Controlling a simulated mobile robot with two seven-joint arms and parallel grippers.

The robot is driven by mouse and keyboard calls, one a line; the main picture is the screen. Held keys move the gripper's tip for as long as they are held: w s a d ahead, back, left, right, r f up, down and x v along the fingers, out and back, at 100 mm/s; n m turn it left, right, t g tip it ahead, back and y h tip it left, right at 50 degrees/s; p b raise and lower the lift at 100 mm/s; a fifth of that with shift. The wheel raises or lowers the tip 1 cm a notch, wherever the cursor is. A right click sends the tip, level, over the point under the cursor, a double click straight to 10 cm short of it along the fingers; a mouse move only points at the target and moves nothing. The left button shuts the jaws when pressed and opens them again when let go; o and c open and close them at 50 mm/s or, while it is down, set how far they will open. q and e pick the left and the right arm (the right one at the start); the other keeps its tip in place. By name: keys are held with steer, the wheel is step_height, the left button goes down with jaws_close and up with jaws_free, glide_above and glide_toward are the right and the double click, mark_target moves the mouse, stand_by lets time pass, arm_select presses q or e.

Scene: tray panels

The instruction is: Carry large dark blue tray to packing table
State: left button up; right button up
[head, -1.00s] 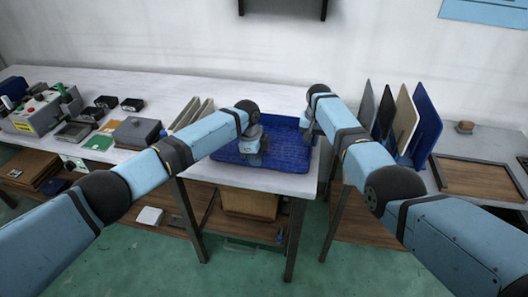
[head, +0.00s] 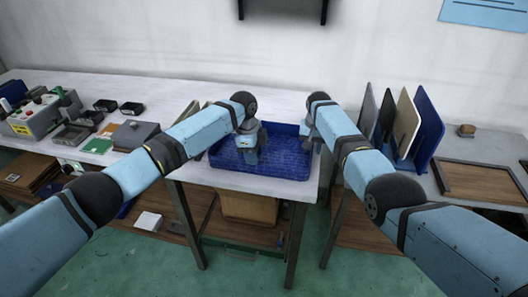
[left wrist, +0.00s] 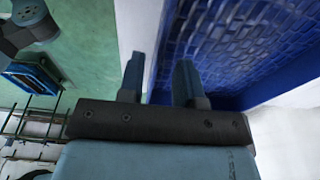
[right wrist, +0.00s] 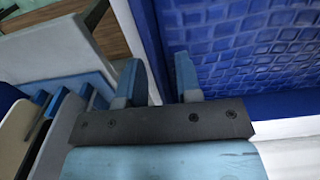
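The large dark blue tray (head: 284,165) lies on the white table (head: 262,187), its inside a textured blue grid. My left gripper (head: 250,158) is at the tray; in the left wrist view its fingers (left wrist: 160,82) are apart, one on each side of a tray wall (left wrist: 163,50), with a strip of table and green floor beyond. My right gripper (head: 309,132) is at the tray's right side; in the right wrist view its fingers (right wrist: 161,78) are also apart, astride a wall (right wrist: 150,35). Gaps show at both; firm contact cannot be made out.
Upright panels, including a blue one (head: 428,128), stand close to the right of my right arm. A wood-faced framed tray (head: 482,180) lies on the right bench. Small boxes and a grey device (head: 45,112) sit on the left bench. A box (head: 248,207) is on the shelf below.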

arm_select(q)
steer(key=r, duration=0.4)
steer(key=a+r, duration=0.1)
steer(key=r, duration=0.1)
steer(key=shift+w+r, duration=0.1)
arm_select(e)
steer(key=shift+r, duration=0.15)
arm_select(q)
steer(key=shift+r, duration=0.5)
arm_select(e)
step_height(320, 180, up, 12)
